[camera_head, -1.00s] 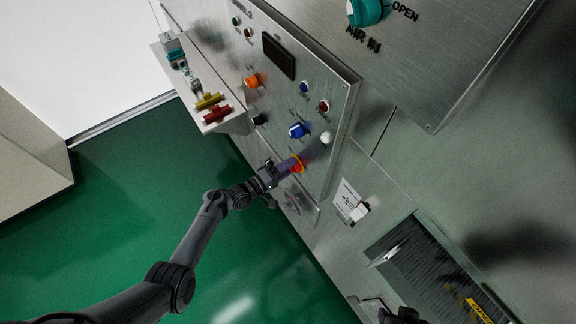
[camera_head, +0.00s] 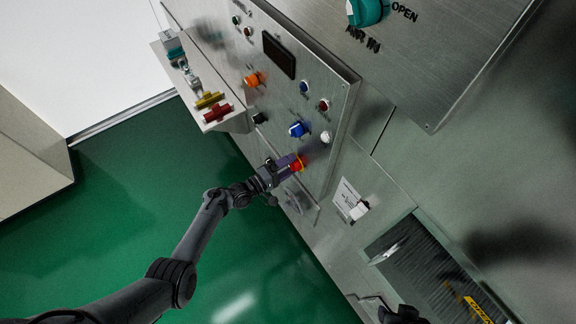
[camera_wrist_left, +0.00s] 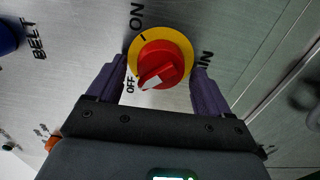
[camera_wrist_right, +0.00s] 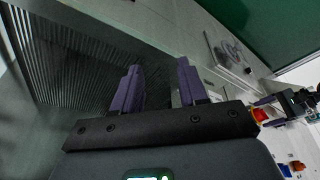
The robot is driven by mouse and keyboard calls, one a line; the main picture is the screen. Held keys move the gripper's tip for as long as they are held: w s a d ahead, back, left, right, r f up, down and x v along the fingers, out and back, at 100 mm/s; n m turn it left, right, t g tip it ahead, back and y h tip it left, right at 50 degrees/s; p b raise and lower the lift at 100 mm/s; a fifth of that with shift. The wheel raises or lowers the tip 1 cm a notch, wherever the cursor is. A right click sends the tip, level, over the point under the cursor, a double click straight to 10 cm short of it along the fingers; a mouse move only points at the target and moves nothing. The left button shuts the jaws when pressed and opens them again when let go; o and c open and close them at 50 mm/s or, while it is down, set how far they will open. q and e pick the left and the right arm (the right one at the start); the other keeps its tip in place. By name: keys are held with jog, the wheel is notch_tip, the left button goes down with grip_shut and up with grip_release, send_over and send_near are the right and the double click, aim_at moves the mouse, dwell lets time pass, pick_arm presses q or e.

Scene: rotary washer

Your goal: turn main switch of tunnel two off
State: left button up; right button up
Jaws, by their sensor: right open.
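The red main switch on its yellow ring (camera_wrist_left: 162,62) shows in the left wrist view, with ON above and OFF at its lower left. The white-marked end of its handle points down and left, near OFF. My left gripper (camera_wrist_left: 155,88) is open, one purple finger on each side of the switch, with gaps between fingers and knob. In the head view my left gripper (camera_head: 290,165) is at the red switch (camera_head: 298,165) low on the steel panel. My right gripper (camera_wrist_right: 160,85) is open and empty before a ribbed dark opening.
The panel also carries a blue knob (camera_head: 297,129), an orange knob (camera_head: 252,80), a white button (camera_head: 326,137) and a dark display (camera_head: 279,55). A ledge with red and yellow valves (camera_head: 216,113) juts out at the left. Green floor lies below.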

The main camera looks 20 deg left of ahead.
pick_arm(q)
jog(key=v, duration=1.1)
dwell(0.6)
